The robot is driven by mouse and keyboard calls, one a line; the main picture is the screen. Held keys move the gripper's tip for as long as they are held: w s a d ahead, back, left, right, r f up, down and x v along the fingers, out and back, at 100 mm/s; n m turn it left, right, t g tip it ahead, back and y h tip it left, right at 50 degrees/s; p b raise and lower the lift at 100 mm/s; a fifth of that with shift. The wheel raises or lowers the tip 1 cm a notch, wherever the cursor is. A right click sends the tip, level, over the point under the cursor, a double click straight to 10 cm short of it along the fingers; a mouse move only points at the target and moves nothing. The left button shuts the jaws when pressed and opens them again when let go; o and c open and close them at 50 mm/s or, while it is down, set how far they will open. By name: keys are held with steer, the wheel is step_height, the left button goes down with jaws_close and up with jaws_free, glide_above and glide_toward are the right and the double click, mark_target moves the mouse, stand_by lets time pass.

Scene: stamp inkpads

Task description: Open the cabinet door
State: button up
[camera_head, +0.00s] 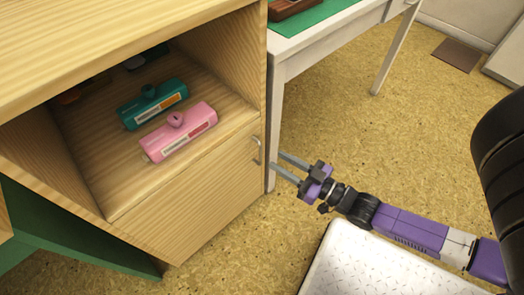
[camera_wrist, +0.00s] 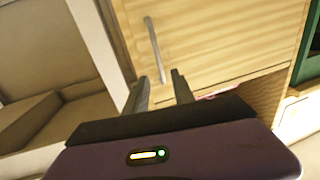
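The wooden cabinet door (camera_head: 197,205) is shut, below an open shelf. Its metal handle (camera_head: 257,150) sits at the door's upper right in the head view. In the wrist view the door (camera_wrist: 220,40) fills the upper middle, with its handle (camera_wrist: 154,50) as a thin bar ahead of the fingers. My gripper (camera_head: 286,166) is open, its two fingers apart and pointing at the handle. In the wrist view the open gripper (camera_wrist: 161,85) has nothing between its fingertips. The handle appears just beyond the fingertips, apart from them.
On the open shelf lie a pink stamp inkpad (camera_head: 182,132) and a teal one (camera_head: 153,103). A white table (camera_head: 290,62) with a green mat (camera_head: 305,22) stands right beside the cabinet, its leg close to my gripper. Speckled floor (camera_head: 400,150) is open to the right.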

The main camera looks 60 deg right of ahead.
steer(key=w, duration=0.3)
steer(key=w+b, duration=0.1)
steer(key=w, duration=0.2)
steer(key=shift+d, duration=0.2)
jaws_close()
stand_by(1.2)
